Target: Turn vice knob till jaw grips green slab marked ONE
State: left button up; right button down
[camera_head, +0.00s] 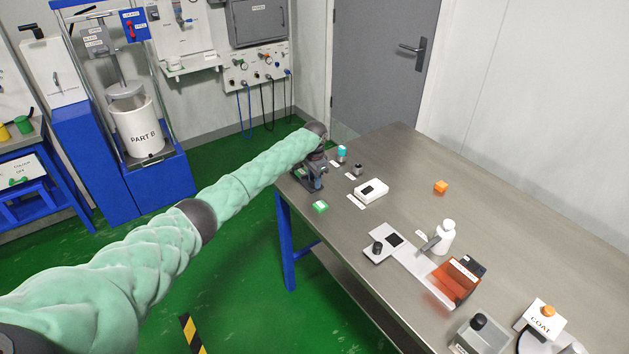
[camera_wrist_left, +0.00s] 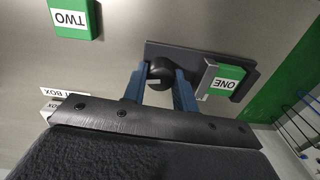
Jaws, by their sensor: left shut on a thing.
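In the left wrist view, the dark vice (camera_wrist_left: 190,50) lies ahead of my left gripper (camera_wrist_left: 160,82). Its round dark knob (camera_wrist_left: 155,75) sits between my two blue fingers, which are shut on it. The green slab marked ONE (camera_wrist_left: 224,84) lies in the vice to the right of the knob. I cannot tell whether the jaw touches it. In the head view, my left gripper (camera_head: 312,172) is at the table's left edge and largely covers the vice. My right gripper is not in view.
A second green slab, marked TWO (camera_wrist_left: 70,18), lies on the table (camera_head: 420,190) apart from the vice; it also shows in the head view (camera_head: 320,207). A white box (camera_head: 371,190), a white bottle (camera_head: 444,236) and an orange cube (camera_head: 441,187) stand further right.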

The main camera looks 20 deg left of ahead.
pick_arm(q)
jog(key=shift+w+r+m, duration=0.1)
jog(key=shift+r+m, duration=0.05)
jog(key=shift+m, duration=0.25)
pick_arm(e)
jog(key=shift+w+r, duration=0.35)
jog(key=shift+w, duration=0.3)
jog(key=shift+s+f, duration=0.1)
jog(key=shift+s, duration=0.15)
pick_arm(q)
jog(key=o, duration=1)
jog(key=shift+r, duration=0.1)
notch_tip(320, 180, up, 6)
jog(key=b, duration=0.2)
jog(key=shift+r+b, duration=0.2)
jog(key=shift+b, duration=0.15)
jog(key=shift+r, duration=0.55)
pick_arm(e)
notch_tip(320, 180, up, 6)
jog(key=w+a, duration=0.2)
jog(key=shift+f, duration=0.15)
